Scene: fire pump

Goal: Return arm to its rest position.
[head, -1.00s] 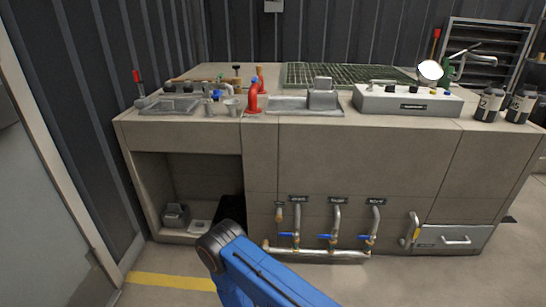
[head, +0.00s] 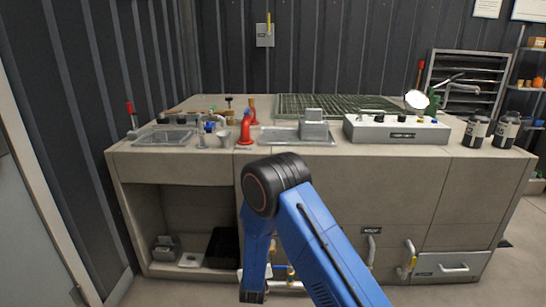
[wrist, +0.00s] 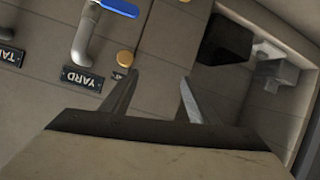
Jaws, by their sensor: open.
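My blue arm (head: 318,250) rises in the lower middle of the head view, bent at a black elbow joint (head: 275,185), with a link hanging down to the frame's bottom. My gripper (wrist: 160,77) shows in the wrist view with two grey fingers apart and nothing between them. Its fingers point toward the cabinet front, near a plate marked YARD (wrist: 82,80) and a grey pipe with a blue lever (wrist: 118,8). I cannot make out the gripper in the head view.
An open recess (head: 165,215) is at lower left. Dark bottles (head: 490,132) stand at right. My arm hides part of the front piping.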

